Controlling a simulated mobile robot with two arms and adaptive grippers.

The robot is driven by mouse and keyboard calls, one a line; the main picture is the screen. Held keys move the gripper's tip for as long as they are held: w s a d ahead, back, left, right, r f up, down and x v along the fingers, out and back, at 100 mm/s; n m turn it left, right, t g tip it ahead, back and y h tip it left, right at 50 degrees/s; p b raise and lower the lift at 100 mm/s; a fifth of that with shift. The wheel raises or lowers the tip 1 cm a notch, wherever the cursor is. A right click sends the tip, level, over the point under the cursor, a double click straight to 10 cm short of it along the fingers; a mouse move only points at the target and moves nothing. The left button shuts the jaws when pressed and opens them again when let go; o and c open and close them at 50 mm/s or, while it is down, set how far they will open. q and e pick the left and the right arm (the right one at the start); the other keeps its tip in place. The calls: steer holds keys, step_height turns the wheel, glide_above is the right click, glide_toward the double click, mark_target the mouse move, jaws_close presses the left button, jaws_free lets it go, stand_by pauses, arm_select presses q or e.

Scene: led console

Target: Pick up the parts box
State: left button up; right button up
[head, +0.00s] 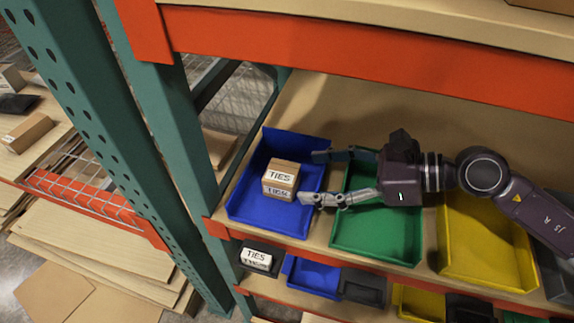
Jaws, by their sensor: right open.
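The parts box is a small brown cardboard box (281,180) with white labels reading "TIES". It sits in the blue bin (262,213) at the left end of the shelf. My right gripper (308,178) comes in from the right with its fingers spread open. Its near fingertip is close to the box's right side, and its far finger reaches over the bin's right back edge. I cannot tell whether the near fingertip touches the box. My left gripper is not in view.
A green bin (375,245) lies under my right gripper, and a yellow bin (487,252) is further right. A teal upright (163,130) stands left of the blue bin. An orange beam (370,62) crosses above.

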mark_target(282, 178)
steer(key=shift+w+a, duration=0.2)
steer(key=shift+a, duration=0.25)
steer(key=shift+p+x, duration=0.55)
steer(key=shift+x, duration=0.2)
steer(key=shift+s+a, duration=0.1)
steer(key=shift+a, duration=0.25)
steer(key=p+x, duration=0.3)
steer(key=x, duration=0.1)
steer(key=shift+f, duration=0.2)
steer(key=shift+a+f, duration=0.15)
steer(key=shift+a, duration=0.05)
steer(key=shift+f, duration=0.1)
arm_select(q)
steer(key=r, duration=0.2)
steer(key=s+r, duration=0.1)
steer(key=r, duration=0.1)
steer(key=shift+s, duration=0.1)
arm_select(e)
steer(key=c, duration=1.3)
